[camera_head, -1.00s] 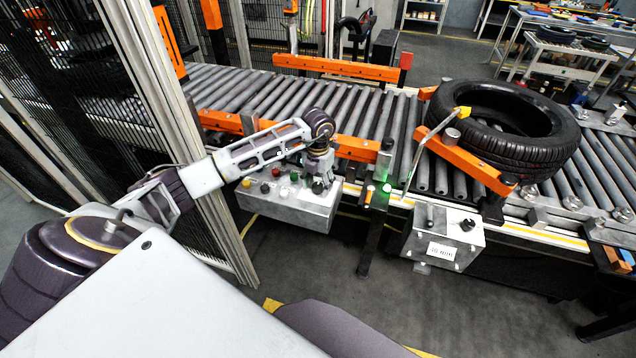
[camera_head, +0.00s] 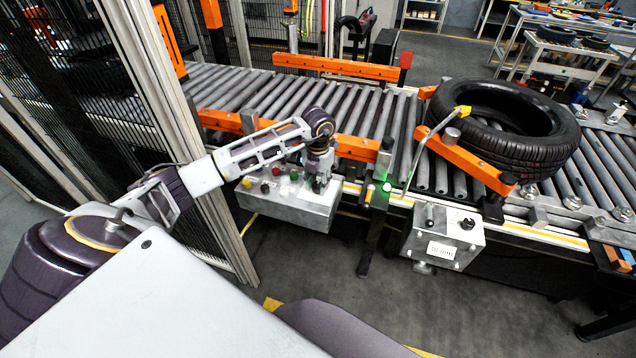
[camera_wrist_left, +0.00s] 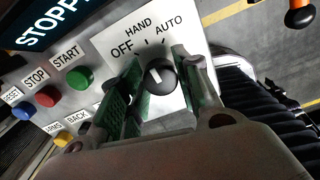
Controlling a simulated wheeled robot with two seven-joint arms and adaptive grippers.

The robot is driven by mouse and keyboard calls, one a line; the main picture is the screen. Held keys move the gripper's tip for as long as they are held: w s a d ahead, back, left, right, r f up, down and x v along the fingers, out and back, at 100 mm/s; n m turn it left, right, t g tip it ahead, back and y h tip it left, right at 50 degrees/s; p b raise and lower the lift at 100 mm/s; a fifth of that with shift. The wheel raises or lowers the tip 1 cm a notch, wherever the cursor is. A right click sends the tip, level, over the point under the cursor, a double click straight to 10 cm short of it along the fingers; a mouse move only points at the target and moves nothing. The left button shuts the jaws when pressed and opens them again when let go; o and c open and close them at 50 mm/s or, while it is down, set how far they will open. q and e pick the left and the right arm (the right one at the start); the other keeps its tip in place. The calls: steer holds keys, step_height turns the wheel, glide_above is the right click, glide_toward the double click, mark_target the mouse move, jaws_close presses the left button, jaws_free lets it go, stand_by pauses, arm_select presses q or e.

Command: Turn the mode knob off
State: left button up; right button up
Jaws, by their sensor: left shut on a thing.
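The mode knob (camera_wrist_left: 160,77) is a round black knob with a white pointer line, on a white plate marked OFF, HAND and AUTO. Its pointer leans up and a little left in the left wrist view; I cannot tell exactly which mark it meets. My left gripper (camera_wrist_left: 155,84) is shut on the knob, with one green-padded finger on each side. In the head view my left gripper (camera_head: 318,184) points down at the right end of the grey control box (camera_head: 290,208), hiding the knob there. My right gripper is not in view.
Beside the knob are a green START button (camera_wrist_left: 80,78), a red STOP button (camera_wrist_left: 47,96), and blue and yellow buttons. A roller conveyor (camera_head: 290,100) with orange rails carries a tyre (camera_head: 520,150). A second grey box (camera_head: 443,238) hangs right. Mesh fencing stands left.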

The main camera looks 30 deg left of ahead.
mark_target(317, 183)
arm_select(q)
steer(key=shift+n, duration=0.4)
steer(key=n, duration=0.3)
steer(key=shift+a+n, duration=0.1)
steer(key=shift+n, duration=2.2)
steer(key=o, duration=1)
steer(key=shift+o, duration=0.2)
steer(key=shift+r, duration=0.1)
step_height(317, 183, up, 12)
